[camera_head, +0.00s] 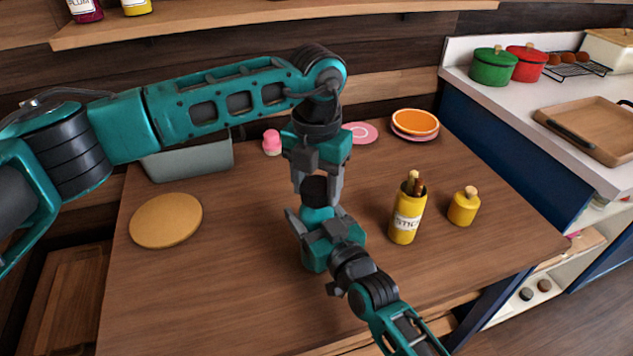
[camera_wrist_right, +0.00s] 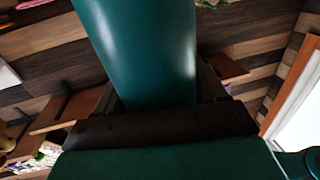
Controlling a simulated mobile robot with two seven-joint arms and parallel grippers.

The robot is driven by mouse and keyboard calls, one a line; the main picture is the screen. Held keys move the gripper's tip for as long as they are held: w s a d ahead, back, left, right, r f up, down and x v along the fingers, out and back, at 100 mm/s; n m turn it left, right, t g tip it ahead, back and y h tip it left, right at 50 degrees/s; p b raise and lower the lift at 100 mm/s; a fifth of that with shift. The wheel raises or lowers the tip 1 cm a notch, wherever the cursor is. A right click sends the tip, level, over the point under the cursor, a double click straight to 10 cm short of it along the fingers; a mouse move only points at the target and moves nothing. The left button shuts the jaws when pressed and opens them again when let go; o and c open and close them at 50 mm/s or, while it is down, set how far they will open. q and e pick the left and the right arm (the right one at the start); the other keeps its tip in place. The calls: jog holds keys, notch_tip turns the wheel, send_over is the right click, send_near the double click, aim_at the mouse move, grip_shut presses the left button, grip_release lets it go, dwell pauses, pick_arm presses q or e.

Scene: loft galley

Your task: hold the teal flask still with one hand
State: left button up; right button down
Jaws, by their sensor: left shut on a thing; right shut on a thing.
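The teal flask (camera_head: 314,260) stands upright on the wooden table, largely hidden behind my right gripper. In the right wrist view its smooth teal body (camera_wrist_right: 140,45) fills the upper middle. My right gripper (camera_head: 318,232) is shut on the flask's body from the front right. The flask has a dark brown cap (camera_head: 314,188) on top. My left gripper (camera_head: 317,185) comes from above, pointing down, and is shut on this cap. Whether the cap is seated or loose is hidden by the fingers.
A yellow jar of sticks (camera_head: 405,222) and a small yellow jar (camera_head: 463,207) stand to the right. A round board (camera_head: 166,220) lies left; a grey bin (camera_head: 190,160), pink jar (camera_head: 271,142) and orange bowl (camera_head: 415,123) stand behind. The table's front left is clear.

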pick_arm(q)
jog(key=c, duration=0.5)
jog(key=m, duration=0.5)
jog(key=o, duration=1.3)
jog(key=shift+c, duration=0.2)
notch_tip(320, 180, up, 12)
pick_arm(e)
grip_release()
